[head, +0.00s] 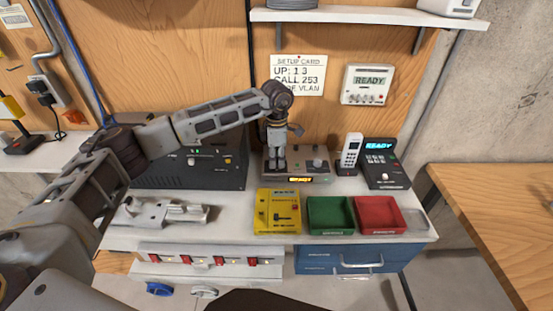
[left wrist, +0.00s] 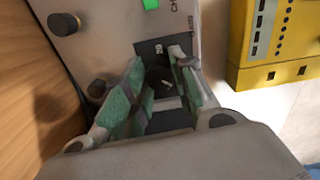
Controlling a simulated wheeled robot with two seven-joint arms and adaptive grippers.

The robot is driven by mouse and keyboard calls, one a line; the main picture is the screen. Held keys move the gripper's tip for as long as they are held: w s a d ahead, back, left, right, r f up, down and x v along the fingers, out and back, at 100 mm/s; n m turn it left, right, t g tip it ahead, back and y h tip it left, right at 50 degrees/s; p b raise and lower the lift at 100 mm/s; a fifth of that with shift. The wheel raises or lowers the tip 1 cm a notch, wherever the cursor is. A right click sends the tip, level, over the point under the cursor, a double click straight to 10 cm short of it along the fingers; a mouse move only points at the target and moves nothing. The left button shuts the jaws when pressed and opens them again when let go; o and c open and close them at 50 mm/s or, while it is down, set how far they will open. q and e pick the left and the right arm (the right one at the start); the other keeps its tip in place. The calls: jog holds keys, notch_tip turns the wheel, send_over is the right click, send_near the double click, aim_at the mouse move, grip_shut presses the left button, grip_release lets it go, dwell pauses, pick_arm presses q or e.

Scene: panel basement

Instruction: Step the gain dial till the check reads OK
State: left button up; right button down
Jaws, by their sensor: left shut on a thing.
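A grey desk unit (head: 318,168) with several knobs and a lit amber display (head: 300,180) stands at the back of the bench; the display text is too small to read surely. My left gripper (head: 276,176) points down onto the unit's left part. In the left wrist view its green-padded fingers (left wrist: 157,66) close around a dark dial (left wrist: 160,82), taken as the gain dial, mostly hidden between them. The unit's face (left wrist: 95,40) shows a green light (left wrist: 151,4) and dark knobs. My right gripper is not in view.
A yellow device (head: 278,212), a green tray (head: 330,216) and a red tray (head: 380,215) stand in front of the unit. A handset (head: 350,152) and a black box reading READY (head: 385,165) are to its right. A wall display (head: 367,84) reads READY beside a setup card (head: 297,75).

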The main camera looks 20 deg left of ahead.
aim_at(277, 159)
pick_arm(q)
jog(key=shift+r, duration=0.1)
jog(key=o, duration=1.1)
jog(key=shift+c, duration=0.2)
notch_tip(277, 159, up, 12)
dwell(0.5)
